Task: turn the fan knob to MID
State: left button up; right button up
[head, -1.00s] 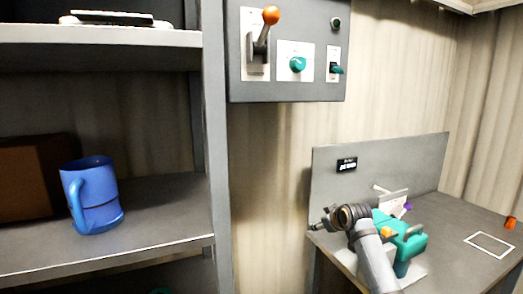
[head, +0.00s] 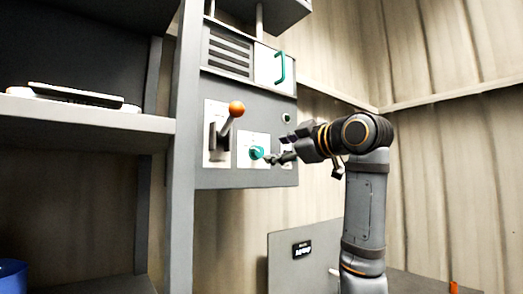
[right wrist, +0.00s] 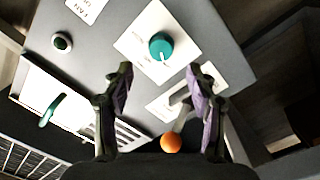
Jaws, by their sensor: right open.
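The fan knob, a round teal knob (head: 257,152), sits on a white plate on the grey control panel (head: 232,177). It also shows in the right wrist view (right wrist: 161,46), with a pale mark toward the bottom of that picture; the plate's lettering is too small to read. My right gripper (head: 277,158) is close to the knob, just right of it in the head view. In the right wrist view its fingers (right wrist: 158,72) are spread, and the knob lies beyond the tips, in line with the gap. Nothing is between them. My left gripper is not in view.
An orange-ball lever (head: 236,108) stands out just left of the knob. A switch plate right of it is mostly hidden by my gripper. A cabinet with a teal handle (head: 281,67) is above. A shelf (head: 80,119) is at the left, a bench board (head: 290,270) below.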

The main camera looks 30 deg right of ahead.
aim_at(260, 152)
jog(key=w+p, duration=0.2)
jog(key=w, duration=0.5)
jog(key=shift+w+a, duration=0.1)
jog(key=shift+a, duration=0.05)
jog(key=c, duration=1.2)
